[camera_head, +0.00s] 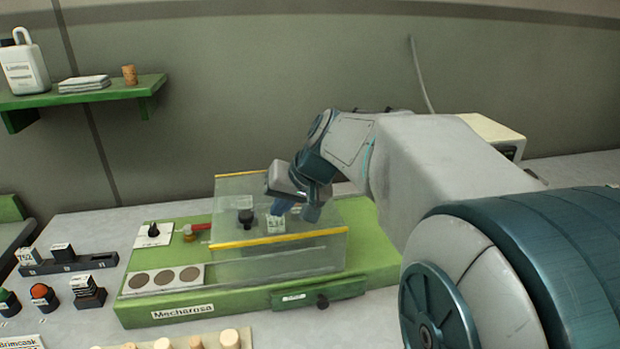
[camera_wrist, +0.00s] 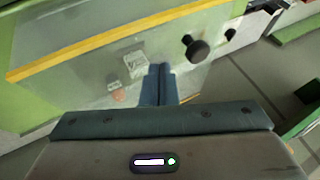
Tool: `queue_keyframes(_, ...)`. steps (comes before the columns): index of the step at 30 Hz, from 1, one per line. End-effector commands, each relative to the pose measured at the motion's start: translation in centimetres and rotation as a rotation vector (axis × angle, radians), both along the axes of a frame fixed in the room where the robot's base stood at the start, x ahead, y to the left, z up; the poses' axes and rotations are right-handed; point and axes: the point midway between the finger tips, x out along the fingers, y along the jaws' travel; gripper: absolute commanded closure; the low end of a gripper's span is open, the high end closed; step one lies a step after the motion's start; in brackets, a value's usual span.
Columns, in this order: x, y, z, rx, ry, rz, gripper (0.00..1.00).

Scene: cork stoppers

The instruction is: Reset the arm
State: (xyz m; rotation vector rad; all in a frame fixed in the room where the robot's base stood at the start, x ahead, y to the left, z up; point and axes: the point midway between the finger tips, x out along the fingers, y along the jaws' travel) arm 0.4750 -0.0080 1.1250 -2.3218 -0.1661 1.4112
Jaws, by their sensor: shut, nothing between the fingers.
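My gripper (camera_head: 296,209) is at the end of my arm, over the green machine (camera_head: 240,310) labelled Mecharosa. Its blue fingers are together and empty, and they also show in the wrist view (camera_wrist: 159,72). A clear box-like cover with yellow edges (camera_head: 282,242) stands on the machine. In the head view the fingers overlap the cover; I cannot tell whether they touch it. A dark knob (camera_head: 246,216) and a small white label (camera_head: 276,224) show behind the cover. My arm hides part of the right side.
A green shelf (camera_head: 130,90) on the left wall holds a white jug (camera_head: 22,65), folded cloths (camera_head: 84,83) and a cork (camera_head: 129,74). Several small coloured and black items stand at the left. A board with cork stoppers (camera_head: 229,339) lies in front. A cream box (camera_head: 495,135) stands at the back right.

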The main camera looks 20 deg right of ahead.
Motion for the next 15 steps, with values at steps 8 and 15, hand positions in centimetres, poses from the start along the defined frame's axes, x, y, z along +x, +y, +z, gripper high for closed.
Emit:
queue_keyframes(8, -3.0, -2.4, 5.4, -0.003, -0.007, -0.006, 1.00)
queue_keyframes(15, -4.5, -3.4, 7.9, -0.002, -0.004, -0.006, 1.00)
